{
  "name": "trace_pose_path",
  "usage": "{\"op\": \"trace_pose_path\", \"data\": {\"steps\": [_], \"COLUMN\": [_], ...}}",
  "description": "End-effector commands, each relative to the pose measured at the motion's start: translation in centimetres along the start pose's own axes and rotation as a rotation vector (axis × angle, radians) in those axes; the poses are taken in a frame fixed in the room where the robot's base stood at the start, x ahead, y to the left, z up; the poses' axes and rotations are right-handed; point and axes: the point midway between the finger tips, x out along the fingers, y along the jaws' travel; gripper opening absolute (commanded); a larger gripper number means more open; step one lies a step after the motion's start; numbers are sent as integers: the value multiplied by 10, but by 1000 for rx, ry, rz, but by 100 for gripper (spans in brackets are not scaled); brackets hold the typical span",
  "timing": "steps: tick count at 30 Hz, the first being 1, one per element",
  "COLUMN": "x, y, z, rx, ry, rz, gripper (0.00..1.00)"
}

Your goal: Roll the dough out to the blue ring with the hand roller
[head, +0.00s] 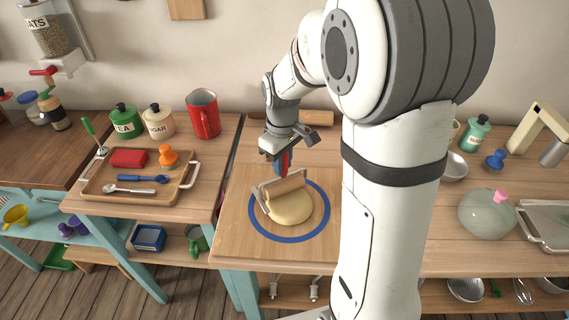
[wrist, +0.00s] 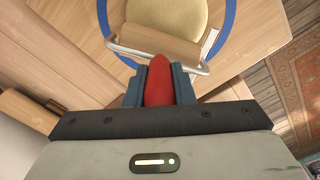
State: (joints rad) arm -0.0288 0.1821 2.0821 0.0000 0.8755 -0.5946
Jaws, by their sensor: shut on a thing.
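My gripper (head: 281,165) is shut on the red handle of the hand roller (head: 284,186). In the wrist view the red handle stands between the blue-grey fingers (wrist: 160,82), and the wooden roller barrel (wrist: 158,46) lies beyond it in its metal frame. The pale round dough (head: 291,210) lies inside the blue ring (head: 272,238) on the board (head: 232,225). The barrel is over the dough's far edge and appears to touch it. The dough's edge is apart from the ring at the front. My arm hides part of the board's right side.
A tray (head: 92,192) with a red block, an orange-knobbed tool and spoons is on the left counter, near a red jug (head: 204,114). A rolling pin (head: 302,118) lies behind the board. A glass dome (head: 486,213) stands right of my arm.

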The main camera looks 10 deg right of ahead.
Motion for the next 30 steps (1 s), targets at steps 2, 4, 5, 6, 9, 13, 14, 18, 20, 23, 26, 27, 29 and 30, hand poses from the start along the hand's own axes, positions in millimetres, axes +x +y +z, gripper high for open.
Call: {"op": "trace_pose_path", "data": {"steps": [2,4,5,6,9,13,14,18,20,23,26,27,29,30], "x": [1,-1,-1,-1,-1,-1,-1,1,2,3,3,3,3,3], "y": [0,0,0,0,0,-1,-1,-5,-7,-11,-14,-14,-14,-14], "z": [1,0,0,0,0,1,2,12,18,27,32,33,33,33], "rx": [-1,-1,-1,-1,-1,-1,-1,-1,-1,-1,-1,-1,-1,-1], "ry": [-3,-2,-3,-3,-2,-1,-1,-1,-1,-1,-2,-2,-3,-3], "rz": [-2,-2,-2,-2,-1,-1,-1,0,0,-1,-1,-1,-2,-2], "gripper": [0,0,0,0,0,0,0,0,0,0,0,0,0,0]}}
